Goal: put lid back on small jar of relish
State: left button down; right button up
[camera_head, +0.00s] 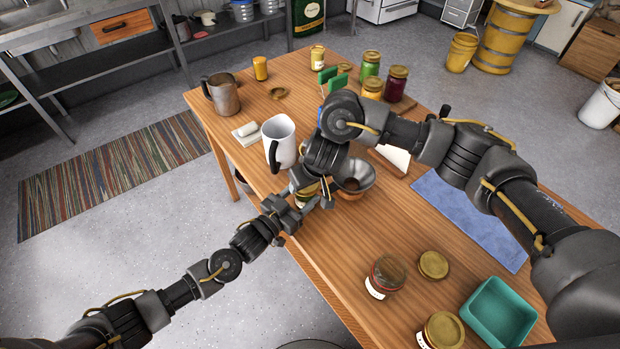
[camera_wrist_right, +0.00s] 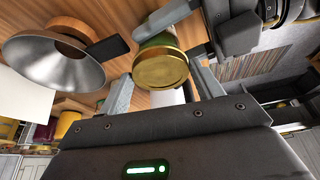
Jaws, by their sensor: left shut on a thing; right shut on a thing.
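A small jar (camera_wrist_right: 152,42) with a greenish body is between my two grippers, near the table's left edge. Its gold lid (camera_wrist_right: 161,70) faces the right wrist camera and sits at the jar's mouth; I cannot tell whether it is fully seated. In the head view the jar (camera_head: 301,202) is mostly hidden by the grippers. My left gripper (camera_head: 304,205) is shut on the jar from the left. My right gripper (camera_head: 313,187) comes from above and is shut on the lid, with a finger on each side of it in the wrist view.
A metal funnel (camera_head: 353,174) stands right beside the grippers, and a white mug (camera_head: 280,142) behind them. A red jar (camera_head: 386,276), a loose lid (camera_head: 433,264), another jar (camera_head: 442,331) and a teal tray (camera_head: 498,312) occupy the near end. A blue cloth (camera_head: 470,220) lies at right.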

jog(key=m, duration=0.2)
jog(key=m+h, duration=0.1)
jog(key=m, duration=0.1)
jog(key=shift+s+a+t, duration=0.1)
jog(key=shift+a+t, duration=0.25)
jog(key=shift+t, duration=0.05)
jog(key=o, duration=1)
jog(key=shift+c, duration=0.2)
jog(key=shift+d+r, duration=0.1)
jog(key=shift+r, duration=2.15)
